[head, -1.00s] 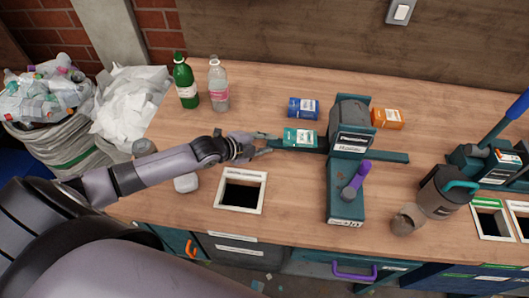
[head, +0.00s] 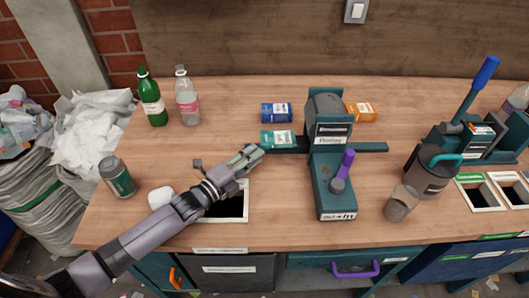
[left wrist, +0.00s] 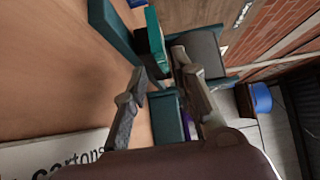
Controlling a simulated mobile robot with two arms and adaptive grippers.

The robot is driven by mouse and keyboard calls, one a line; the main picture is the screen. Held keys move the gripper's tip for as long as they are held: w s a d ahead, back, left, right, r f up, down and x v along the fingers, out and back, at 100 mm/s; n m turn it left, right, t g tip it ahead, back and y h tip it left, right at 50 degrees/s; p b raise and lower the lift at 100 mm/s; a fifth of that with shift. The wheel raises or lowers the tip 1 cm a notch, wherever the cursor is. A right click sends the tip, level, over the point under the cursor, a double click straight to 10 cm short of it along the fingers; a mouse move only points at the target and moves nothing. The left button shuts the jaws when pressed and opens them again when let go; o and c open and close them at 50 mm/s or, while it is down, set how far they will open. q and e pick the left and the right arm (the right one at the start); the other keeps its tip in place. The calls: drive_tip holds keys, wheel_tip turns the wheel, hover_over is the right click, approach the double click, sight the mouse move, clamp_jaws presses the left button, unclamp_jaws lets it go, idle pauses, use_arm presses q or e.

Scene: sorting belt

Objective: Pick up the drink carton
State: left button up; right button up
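Three cartons lie on the workbench: a teal one (head: 277,138) at the left end of the press's dark teal rail, a blue one (head: 277,113) behind it, and an orange one (head: 361,111) right of the press. Which one is the drink carton I cannot tell for sure. My right gripper is out of view.
The press (head: 330,185) with a purple handle stands right of the gripper. A framed opening (head: 246,202) lies under my left arm. Two bottles (head: 152,98) (head: 188,98), a grey-green can (head: 117,178) and a white item (head: 161,197) are at the left.

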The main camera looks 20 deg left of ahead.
sight(267, 147)
use_arm(q)
drive_tip(key=shift+b+x, duration=0.6)
drive_tip(key=shift+x, duration=1.7)
drive_tip(key=shift+c, duration=0.4)
clamp_jaws()
wheel_tip(267, 147, up, 3)
drive_tip(key=shift+f+p, duration=0.15)
drive_tip(key=shift+p, duration=1.1)
drive_tip(key=shift+s+f, duration=0.1)
